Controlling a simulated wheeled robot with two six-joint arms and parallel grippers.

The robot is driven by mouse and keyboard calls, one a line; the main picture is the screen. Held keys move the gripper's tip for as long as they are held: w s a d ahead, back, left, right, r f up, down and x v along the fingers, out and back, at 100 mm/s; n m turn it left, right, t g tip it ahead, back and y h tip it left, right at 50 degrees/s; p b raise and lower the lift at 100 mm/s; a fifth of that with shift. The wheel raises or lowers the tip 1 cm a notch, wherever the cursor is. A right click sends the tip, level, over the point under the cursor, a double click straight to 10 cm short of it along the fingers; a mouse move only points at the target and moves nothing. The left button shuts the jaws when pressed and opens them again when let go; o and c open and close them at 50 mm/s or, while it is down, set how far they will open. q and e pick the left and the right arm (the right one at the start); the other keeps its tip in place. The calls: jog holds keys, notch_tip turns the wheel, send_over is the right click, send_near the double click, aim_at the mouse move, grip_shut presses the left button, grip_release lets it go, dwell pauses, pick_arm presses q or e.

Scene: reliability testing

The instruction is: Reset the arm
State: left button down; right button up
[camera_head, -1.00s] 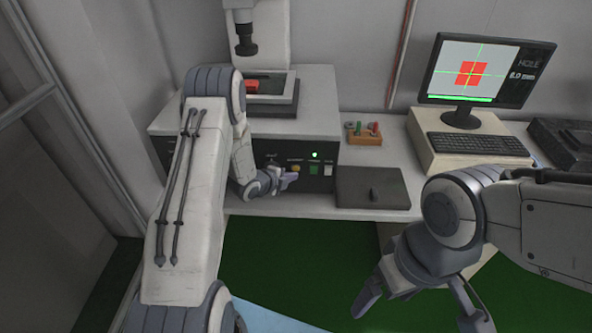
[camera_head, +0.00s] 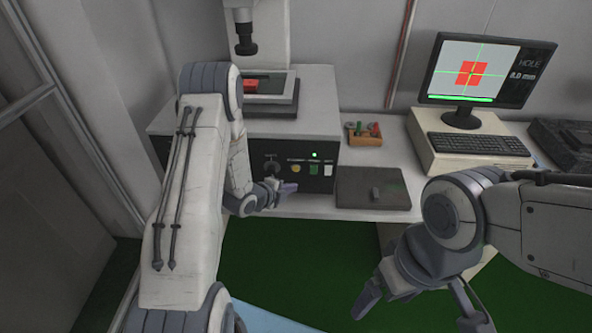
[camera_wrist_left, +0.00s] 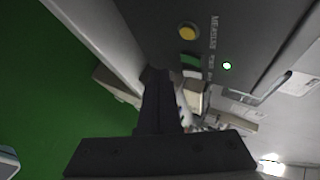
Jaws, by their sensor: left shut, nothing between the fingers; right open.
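My left gripper (camera_head: 284,190) is shut and empty, just in front of the dark control panel (camera_head: 262,170) of the measuring machine. It points to the right, below the panel's buttons. In the left wrist view its closed fingers (camera_wrist_left: 158,100) show, with the yellow button (camera_wrist_left: 188,31), the green button (camera_wrist_left: 191,62) and a lit green lamp (camera_wrist_left: 227,66) beyond them. My right gripper (camera_head: 412,305) is open and empty at the lower right, in front of the table. A red block (camera_head: 251,86) sits on the machine's stage under the dark lens (camera_head: 245,38).
A dark flat box (camera_head: 355,192) with a small knob lies right of the machine. A wooden holder (camera_head: 364,138) with coloured pieces stands behind it. A monitor (camera_head: 485,70) showing a red shape and a keyboard (camera_head: 478,144) are at the right. Green floor (camera_head: 300,255) is clear in front.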

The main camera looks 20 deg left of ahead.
dwell(0.4)
pick_arm(q)
jog(key=s+d+r+n+g+y, duration=0.2)
jog(key=s+d+r+n+g, duration=0.4)
jog(key=d+r, duration=0.6)
jog(key=s+d+r+n+g, duration=0.1)
jog(key=s+d+r+n, duration=0.1)
jog(key=s, duration=0.7)
jog(key=s+d+r+n+g, duration=0.2)
jog(key=s+r, duration=0.2)
jog(key=s, duration=0.6)
jog(key=s+d+r+n+g, duration=0.2)
jog(key=s+r+n, duration=0.1)
jog(key=s, duration=0.6)
jog(key=shift+s+d+r+y, duration=0.15)
jog(key=shift+s+y, duration=0.1)
jog(key=shift+y, duration=0.05)
